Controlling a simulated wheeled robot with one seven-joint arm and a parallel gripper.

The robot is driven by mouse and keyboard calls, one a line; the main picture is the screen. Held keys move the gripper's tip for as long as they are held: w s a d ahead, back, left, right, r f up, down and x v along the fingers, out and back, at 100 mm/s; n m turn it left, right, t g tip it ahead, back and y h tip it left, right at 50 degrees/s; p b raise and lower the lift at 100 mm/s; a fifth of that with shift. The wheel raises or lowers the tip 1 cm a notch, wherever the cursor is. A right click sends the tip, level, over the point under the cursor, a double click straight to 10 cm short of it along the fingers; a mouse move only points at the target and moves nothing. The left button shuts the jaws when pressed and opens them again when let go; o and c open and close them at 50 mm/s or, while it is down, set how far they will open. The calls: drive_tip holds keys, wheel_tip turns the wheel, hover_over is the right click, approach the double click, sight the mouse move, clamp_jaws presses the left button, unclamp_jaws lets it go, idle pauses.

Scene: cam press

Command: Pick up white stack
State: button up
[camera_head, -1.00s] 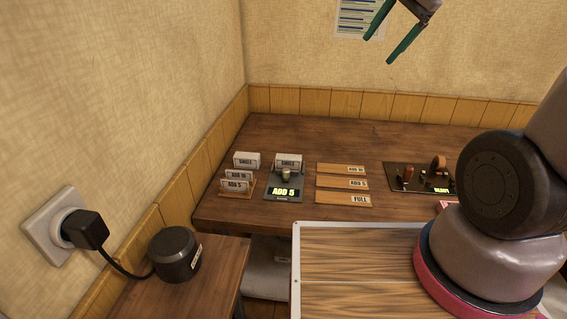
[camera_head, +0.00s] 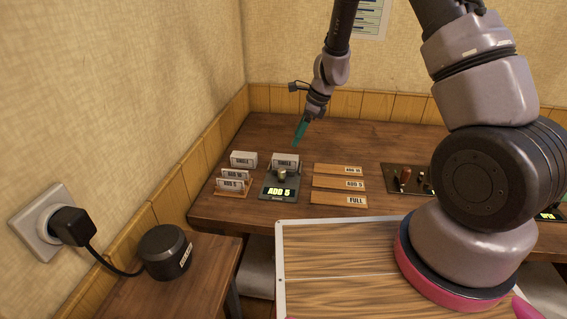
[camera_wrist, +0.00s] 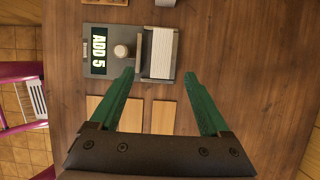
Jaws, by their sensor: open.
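One white stack (camera_head: 286,161) sits at the back of the grey press with the "ADD 5" display (camera_head: 278,191); its ridged top also shows in the wrist view (camera_wrist: 162,52). A second white stack labelled "SINGLE" (camera_head: 243,159) stands on the table to the left of the press, and its edge shows in the wrist view (camera_wrist: 165,2). My gripper (camera_head: 299,138) is above the table, just behind and over the press stack. In the wrist view my green fingers (camera_wrist: 159,75) are open and empty, with the press stack just beyond and between the tips.
A wooden rack (camera_head: 232,192) holds white labelled pieces left of the press. Several wooden trays (camera_head: 340,184) lie to its right. A dark board with knobs (camera_head: 399,189) is further right. A wood-topped tray (camera_head: 330,250) is in the foreground.

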sight(286, 156)
drive_tip(key=x, duration=0.9)
drive_tip(key=shift+w+a+f, duration=0.1)
drive_tip(key=shift+w+f, duration=0.1)
drive_tip(key=shift+f, duration=0.05)
clamp_jaws()
